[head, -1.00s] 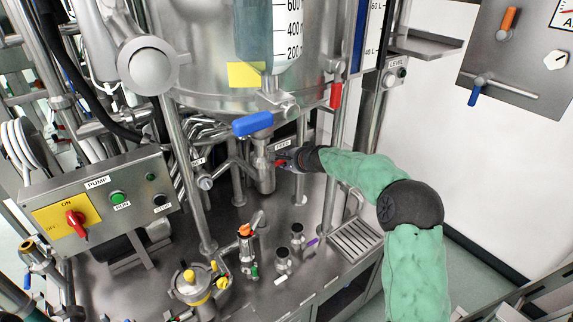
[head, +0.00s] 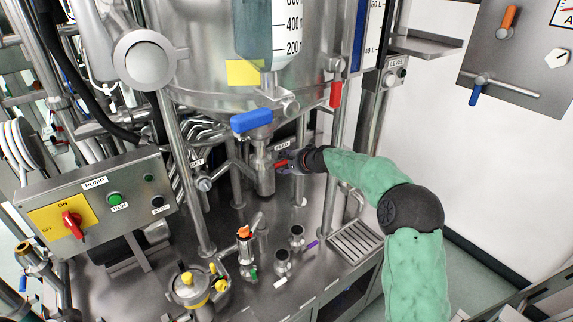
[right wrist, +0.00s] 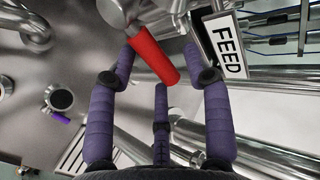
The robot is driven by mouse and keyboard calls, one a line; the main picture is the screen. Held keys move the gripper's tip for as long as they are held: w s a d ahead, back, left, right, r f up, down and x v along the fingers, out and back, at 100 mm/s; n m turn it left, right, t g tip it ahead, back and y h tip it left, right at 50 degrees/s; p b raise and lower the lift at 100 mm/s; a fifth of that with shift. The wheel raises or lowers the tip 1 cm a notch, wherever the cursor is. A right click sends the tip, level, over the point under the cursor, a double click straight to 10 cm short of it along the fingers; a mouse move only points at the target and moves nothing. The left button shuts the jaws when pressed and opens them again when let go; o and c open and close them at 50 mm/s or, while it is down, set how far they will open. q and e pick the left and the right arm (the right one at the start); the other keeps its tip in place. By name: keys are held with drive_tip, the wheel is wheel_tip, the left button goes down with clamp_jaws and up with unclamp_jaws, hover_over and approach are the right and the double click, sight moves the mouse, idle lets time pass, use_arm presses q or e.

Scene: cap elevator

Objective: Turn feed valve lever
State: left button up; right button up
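The feed valve lever is a short red handle (head: 281,163) beside the steel pipe under the tank. The FEED label (head: 282,144) is just above it. My right gripper (head: 291,162) reaches it from the right. In the right wrist view the red lever (right wrist: 152,55) points in between the purple fingers of my right gripper (right wrist: 160,52). The fingers are spread, with the left fingertip close to the lever and the right one apart from it. I cannot tell whether any finger touches it. My left gripper is not in view.
A blue-handled valve (head: 252,121) sits above and left of the lever, and a red handle (head: 336,94) hangs at the right of the tank. Steel legs and pipes crowd the area. A pump box (head: 95,200) stands at left, and small vessels (head: 282,263) stand on the deck.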

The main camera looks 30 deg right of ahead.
drive_tip(key=v, duration=1.2)
drive_tip(key=shift+a+f, duration=0.1)
idle(0.5)
